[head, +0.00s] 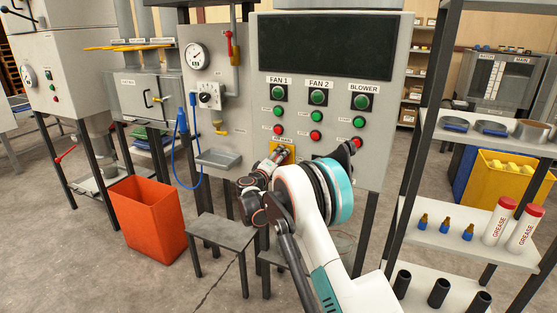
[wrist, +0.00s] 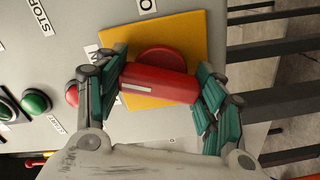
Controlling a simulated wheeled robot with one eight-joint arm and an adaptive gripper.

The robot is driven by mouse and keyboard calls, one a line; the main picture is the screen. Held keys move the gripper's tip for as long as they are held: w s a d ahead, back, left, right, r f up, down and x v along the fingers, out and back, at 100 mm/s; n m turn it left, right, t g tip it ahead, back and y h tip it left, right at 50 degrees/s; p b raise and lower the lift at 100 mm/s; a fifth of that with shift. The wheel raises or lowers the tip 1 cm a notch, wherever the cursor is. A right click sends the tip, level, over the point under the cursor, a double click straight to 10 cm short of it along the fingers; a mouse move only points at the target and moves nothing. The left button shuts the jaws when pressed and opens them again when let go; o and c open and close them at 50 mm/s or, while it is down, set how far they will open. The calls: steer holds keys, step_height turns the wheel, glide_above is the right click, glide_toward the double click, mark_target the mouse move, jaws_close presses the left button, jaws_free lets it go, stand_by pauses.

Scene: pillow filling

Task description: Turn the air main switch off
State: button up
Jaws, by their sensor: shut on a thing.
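The air main switch (wrist: 160,84) is a red rotary handle with a white line on it, in front of a round red base. It sits on a yellow plate (wrist: 190,30) on the grey panel. In the wrist view the handle lies across the picture, tilted slightly down to the right. My gripper (wrist: 163,80) has one green-padded finger at each end of the handle and is shut on it. In the head view my gripper (head: 277,157) is at the yellow plate (head: 290,151), below the AIR MAIN label, and hides the handle.
The control panel (head: 232,130) carries green and red buttons for FAN 1, FAN 2 and BLOWER above the switch. A grey tray (head: 219,159) and a blue hose (head: 181,122) are to the left. A shelf with grease tubes (head: 525,229) stands to the right.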

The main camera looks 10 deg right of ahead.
steer(key=n, duration=0.4)
steer(key=shift+n, duration=0.3)
stand_by(0.4)
steer(key=o, duration=1.1)
steer(key=shift+a, duration=0.1)
steer(key=shift+c, duration=0.2)
steer(key=shift+s, duration=0.1)
steer(key=v, duration=1.1)
steer(key=shift+s+a, duration=0.25)
steer(key=shift+s, duration=0.05)
